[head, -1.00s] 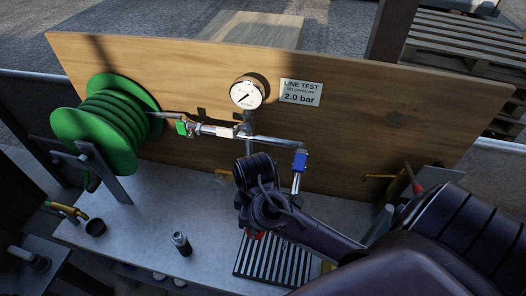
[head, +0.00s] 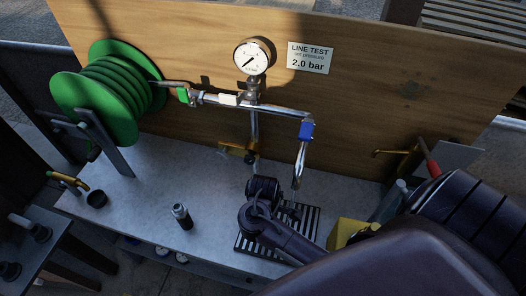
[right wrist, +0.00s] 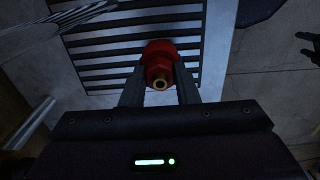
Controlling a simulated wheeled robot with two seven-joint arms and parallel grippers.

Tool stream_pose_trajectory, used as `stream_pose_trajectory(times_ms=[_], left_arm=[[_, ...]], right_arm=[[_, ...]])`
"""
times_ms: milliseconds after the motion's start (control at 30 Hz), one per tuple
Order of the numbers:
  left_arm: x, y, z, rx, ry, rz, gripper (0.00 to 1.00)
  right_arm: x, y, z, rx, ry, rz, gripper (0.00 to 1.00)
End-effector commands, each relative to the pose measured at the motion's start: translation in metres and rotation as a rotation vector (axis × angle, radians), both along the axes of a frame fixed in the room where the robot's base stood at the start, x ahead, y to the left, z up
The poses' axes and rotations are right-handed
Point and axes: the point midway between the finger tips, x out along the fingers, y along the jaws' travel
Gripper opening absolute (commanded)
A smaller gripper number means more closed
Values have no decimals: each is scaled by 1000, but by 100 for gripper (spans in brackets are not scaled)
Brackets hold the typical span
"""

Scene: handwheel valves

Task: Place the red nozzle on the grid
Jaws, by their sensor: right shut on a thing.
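The red nozzle (right wrist: 160,60), with a brass-coloured tip, sits between the fingers of my right gripper (right wrist: 160,82) in the right wrist view. That gripper is shut on it. The slatted grid (right wrist: 105,45) lies behind the nozzle there; I cannot tell if they touch. In the head view the grid (head: 301,222) lies on the grey bench top, partly covered by my right wrist and arm. The nozzle and fingertips are hidden there.
A pipe with a blue-handled outlet (head: 305,130) hangs behind the grid. A yellow block (head: 346,231) stands right of the grid. The bench between bottle and grid is clear.

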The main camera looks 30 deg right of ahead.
Motion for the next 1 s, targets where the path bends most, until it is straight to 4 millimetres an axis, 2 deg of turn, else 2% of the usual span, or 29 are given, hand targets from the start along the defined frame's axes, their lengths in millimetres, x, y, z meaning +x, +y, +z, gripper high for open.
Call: stream_pose_trajectory(times_ms=[33,100,500,533,667,1000], left_arm=[[-5,0,-7,1,7,0,61],[-11,1,-9,1,15,0,61],[-13,0,-12,1,19,-2,61],[-13,0,-10,0,18,-2,61],[-9,-1,-10,-1,14,-3,61],[-7,-2,-6,-2,10,-4,61]], right_arm=[[0,1,-10,4,2,-3,4],[0,1,-16,2,1,-2,4],[0,0,-20,1,1,0,4],[0,0,-18,1,1,-1,32],[0,0,-18,1,1,0,49],[0,0,-14,-1,-1,1,49]])
